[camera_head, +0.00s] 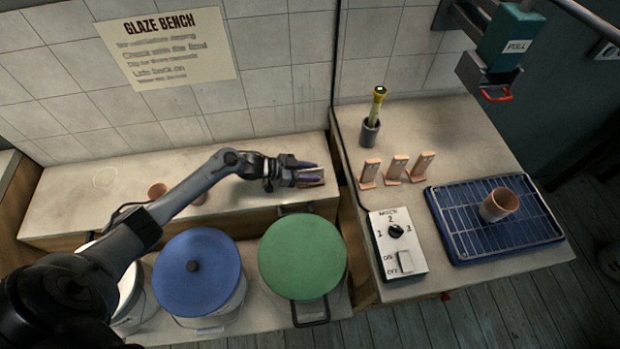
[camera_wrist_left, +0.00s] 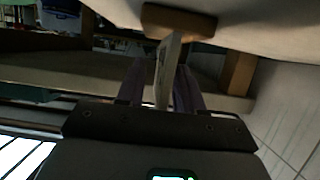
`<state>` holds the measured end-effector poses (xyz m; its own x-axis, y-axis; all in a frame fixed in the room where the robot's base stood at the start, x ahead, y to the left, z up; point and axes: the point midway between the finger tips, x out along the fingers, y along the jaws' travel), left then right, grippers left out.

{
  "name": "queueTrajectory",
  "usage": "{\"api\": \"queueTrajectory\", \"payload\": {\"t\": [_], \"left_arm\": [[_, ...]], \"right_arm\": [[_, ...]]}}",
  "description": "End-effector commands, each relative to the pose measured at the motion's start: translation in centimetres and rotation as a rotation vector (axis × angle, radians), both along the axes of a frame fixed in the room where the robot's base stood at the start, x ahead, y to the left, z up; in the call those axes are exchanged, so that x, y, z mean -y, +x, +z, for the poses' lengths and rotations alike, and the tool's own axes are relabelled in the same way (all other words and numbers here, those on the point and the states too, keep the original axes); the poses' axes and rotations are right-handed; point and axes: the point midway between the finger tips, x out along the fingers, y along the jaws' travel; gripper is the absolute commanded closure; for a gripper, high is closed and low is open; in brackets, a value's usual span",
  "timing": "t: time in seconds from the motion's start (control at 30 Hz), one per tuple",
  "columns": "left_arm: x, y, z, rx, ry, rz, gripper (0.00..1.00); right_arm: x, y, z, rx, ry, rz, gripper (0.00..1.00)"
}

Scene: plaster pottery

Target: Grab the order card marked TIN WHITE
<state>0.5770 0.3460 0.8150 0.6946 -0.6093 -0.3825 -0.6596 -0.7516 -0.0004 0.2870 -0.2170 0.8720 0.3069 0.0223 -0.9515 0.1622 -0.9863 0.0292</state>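My left gripper (camera_head: 310,174) is over the back bench, at its right end, with its fingers pointing right. In the left wrist view, a thin pale card (camera_wrist_left: 166,70) stands edge-on between the two dark purple fingers of the left gripper (camera_wrist_left: 160,75). A gap shows between the card and the finger on the left; the card looks close to the other finger. A brown wooden block (camera_wrist_left: 178,22) is at the card's far end. The card's writing cannot be read. In the head view the gripper mostly hides the card. My right gripper is not in view.
A blue-lidded bucket (camera_head: 193,272) and a green-lidded bucket (camera_head: 302,256) stand in front of the bench. To the right are several upright terracotta pieces (camera_head: 396,168), a switch box (camera_head: 398,245), and a clay cup (camera_head: 498,205) on a wire rack (camera_head: 460,222).

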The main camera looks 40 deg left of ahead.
Motion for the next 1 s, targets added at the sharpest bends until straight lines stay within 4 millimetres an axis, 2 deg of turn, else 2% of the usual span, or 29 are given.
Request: {"api": "queueTrajectory", "payload": {"t": [0.17,0.4,0.77,0.87,1.0], "left_arm": [[0.0,0.0,0.0,0.0,0.0,0.0,0.65],[0.0,0.0,0.0,0.0,0.0,0.0,1.0],[0.0,0.0,0.1,0.001,0.001,0.0,1.0],[0.0,0.0,0.8,0.002,0.001,-0.001,1.0],[-0.1,-0.1,2.6,0.002,0.002,-0.001,1.0]], "right_arm": [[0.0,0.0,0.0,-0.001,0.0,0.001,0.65],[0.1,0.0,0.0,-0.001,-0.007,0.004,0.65],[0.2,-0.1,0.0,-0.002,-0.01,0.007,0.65],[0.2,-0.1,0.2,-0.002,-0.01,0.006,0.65],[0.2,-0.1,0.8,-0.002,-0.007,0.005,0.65]]}}
